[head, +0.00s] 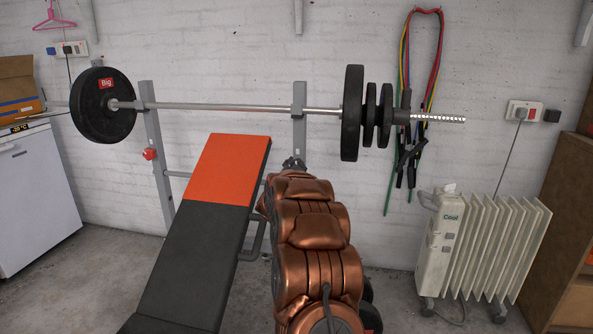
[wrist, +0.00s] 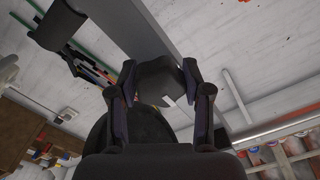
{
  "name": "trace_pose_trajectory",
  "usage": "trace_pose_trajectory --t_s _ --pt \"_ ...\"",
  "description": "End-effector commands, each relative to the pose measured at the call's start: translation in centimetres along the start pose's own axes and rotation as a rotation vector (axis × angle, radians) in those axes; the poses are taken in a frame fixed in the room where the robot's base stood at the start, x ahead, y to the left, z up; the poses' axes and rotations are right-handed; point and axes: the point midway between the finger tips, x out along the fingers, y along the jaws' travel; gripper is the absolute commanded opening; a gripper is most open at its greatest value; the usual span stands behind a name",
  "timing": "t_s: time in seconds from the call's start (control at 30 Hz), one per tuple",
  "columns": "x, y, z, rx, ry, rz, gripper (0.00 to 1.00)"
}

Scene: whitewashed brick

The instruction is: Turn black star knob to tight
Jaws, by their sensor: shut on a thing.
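The black star knob (wrist: 158,80) sits between the two fingers of my gripper (wrist: 159,68) in the wrist view, against the grey upright post (wrist: 148,30). My gripper is shut on it, with a finger on each side. In the head view my gripper (head: 294,163) is small and dark at the far end of my copper arm, at the right upright (head: 299,128) of the weight bench. There the knob cannot be told apart from the fingers. I cannot read any tight mark on it.
A loaded barbell (head: 225,107) rests across the uprights above my gripper. The orange and black bench pad (head: 190,260) lies just left of my arm. A red knob (head: 149,154) is on the left upright. A white radiator (head: 485,245) stands at right.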

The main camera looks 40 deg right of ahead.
Motion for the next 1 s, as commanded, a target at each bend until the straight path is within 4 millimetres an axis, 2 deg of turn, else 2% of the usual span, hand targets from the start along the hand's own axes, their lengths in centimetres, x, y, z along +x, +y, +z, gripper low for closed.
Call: trace_pose_trajectory --t_s 0.43,0.47,0.5,0.7,1.0 --pt "-0.05 -0.23 0.09 0.01 -0.002 -0.004 0.14" --pt "-0.05 -0.23 0.09 0.01 -0.002 -0.004 0.51" --pt "-0.05 -0.22 0.09 0.009 -0.002 -0.003 0.55" --pt "0.0 -0.08 -0.01 0.01 0.0 -0.001 0.75" --pt "-0.03 -0.02 -0.02 0.011 0.0 0.0 0.75"
